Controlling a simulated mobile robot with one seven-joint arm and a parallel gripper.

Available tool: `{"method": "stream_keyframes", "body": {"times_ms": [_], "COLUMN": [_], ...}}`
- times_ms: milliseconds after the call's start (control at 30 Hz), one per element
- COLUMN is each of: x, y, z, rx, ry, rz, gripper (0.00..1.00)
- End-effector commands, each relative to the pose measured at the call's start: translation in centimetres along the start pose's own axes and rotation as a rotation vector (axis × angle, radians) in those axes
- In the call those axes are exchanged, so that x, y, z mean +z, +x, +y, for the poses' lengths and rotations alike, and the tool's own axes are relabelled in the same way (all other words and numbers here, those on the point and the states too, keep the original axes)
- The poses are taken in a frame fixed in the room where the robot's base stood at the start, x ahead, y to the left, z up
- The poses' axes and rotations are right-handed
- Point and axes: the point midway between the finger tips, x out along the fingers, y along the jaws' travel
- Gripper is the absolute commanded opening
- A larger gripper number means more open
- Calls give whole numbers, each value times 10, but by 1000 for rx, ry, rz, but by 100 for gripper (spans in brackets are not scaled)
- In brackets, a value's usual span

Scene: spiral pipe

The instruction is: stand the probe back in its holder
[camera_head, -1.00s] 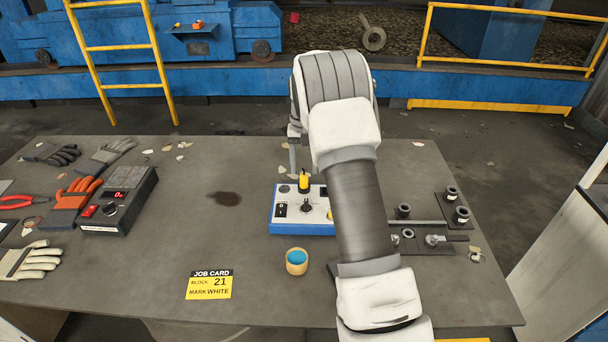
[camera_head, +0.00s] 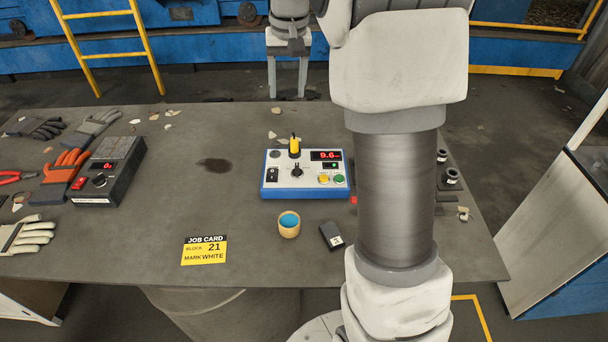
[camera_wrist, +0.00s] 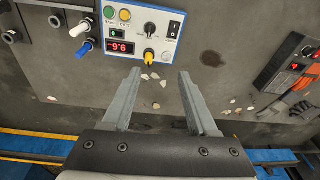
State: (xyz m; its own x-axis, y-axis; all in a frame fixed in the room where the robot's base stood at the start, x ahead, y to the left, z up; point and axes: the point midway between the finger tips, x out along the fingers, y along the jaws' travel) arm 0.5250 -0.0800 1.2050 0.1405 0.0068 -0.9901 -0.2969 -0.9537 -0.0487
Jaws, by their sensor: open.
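The box's red display (camera_head: 325,155) reads 9.6. My gripper (camera_head: 287,92) is open and empty, beyond the probe toward the far side of the table. In the wrist view my two fingers (camera_wrist: 155,72) are spread apart, with the probe clear of them.
A small wooden cup with blue inside (camera_head: 289,225) and a dark block (camera_head: 332,236) stand in front of the box. A job card (camera_head: 204,250) lies front left. A black meter (camera_head: 110,177) and gloves (camera_head: 68,177) lie left. My arm hides much of the right side.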

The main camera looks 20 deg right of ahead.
Motion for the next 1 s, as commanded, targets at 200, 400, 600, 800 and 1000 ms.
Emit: {"method": "stream_keyframes", "body": {"times_ms": [200, 400, 600, 800, 1000], "x": [61, 121, 182, 239, 275], "y": [-45, -68, -77, -71, -58], "z": [-7, -9, -8, -2, 4], "rx": [-25, -40, -49, -48, -45], "ry": [-63, -125, -191, -248, -290], "rz": [77, 146, 218, 288, 335], "gripper": [59, 59, 59, 59, 59]}}
